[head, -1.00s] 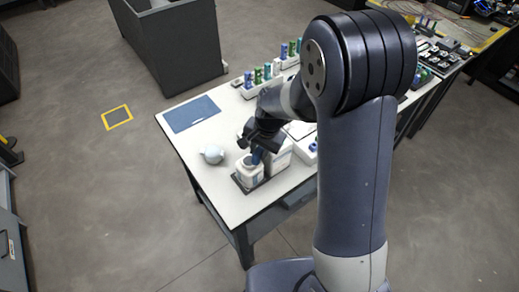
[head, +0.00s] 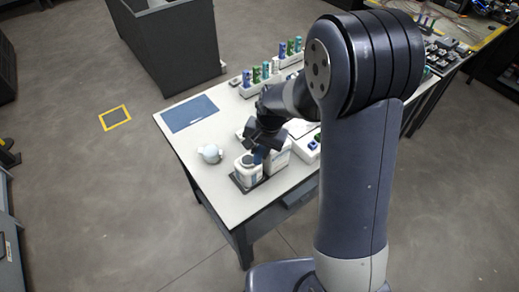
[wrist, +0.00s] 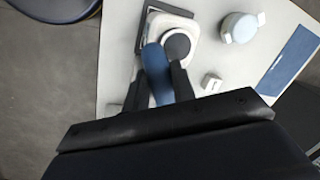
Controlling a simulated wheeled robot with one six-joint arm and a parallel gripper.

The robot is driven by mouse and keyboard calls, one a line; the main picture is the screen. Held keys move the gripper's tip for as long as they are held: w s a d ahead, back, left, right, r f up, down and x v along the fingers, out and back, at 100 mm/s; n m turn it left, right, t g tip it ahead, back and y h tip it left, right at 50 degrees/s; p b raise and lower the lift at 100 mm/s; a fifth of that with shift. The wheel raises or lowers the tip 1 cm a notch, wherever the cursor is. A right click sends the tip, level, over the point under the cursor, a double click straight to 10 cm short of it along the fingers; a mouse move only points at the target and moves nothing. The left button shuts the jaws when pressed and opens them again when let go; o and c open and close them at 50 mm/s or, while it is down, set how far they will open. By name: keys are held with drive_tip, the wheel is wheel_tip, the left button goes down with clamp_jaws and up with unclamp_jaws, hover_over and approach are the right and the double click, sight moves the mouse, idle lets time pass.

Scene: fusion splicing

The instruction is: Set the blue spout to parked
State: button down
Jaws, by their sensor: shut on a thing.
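The blue spout (wrist: 156,65) sits between the two dark fingers of my gripper (wrist: 161,82) in the wrist view, and the jaws are shut on it. Its far end reaches a white device (wrist: 184,24) with a round dark grey top. In the head view the spout (head: 260,153) shows as a small blue patch under my gripper (head: 262,147), beside the white device (head: 247,174) on a dark tray (head: 240,187). The gripper hides part of the spout, and I cannot tell its exact setting.
A pale round pot (head: 210,153) stands left of the device. A blue mat (head: 190,113) lies at the table's far left corner. A white box (head: 278,158) stands close right of the gripper. Racks of blue and green vials (head: 265,72) stand at the back.

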drive_tip(key=c, duration=1.2)
unclamp_jaws()
drive_tip(key=shift+o, duration=0.2)
drive_tip(key=shift+r, duration=0.1)
wheel_tip(320, 180, up, 10)
drive_tip(key=d, duration=0.2)
drive_tip(key=shift+s+r+b, duration=0.2)
drive_tip(key=shift+s+b, duration=0.2)
drive_tip(key=shift+b, duration=0.05)
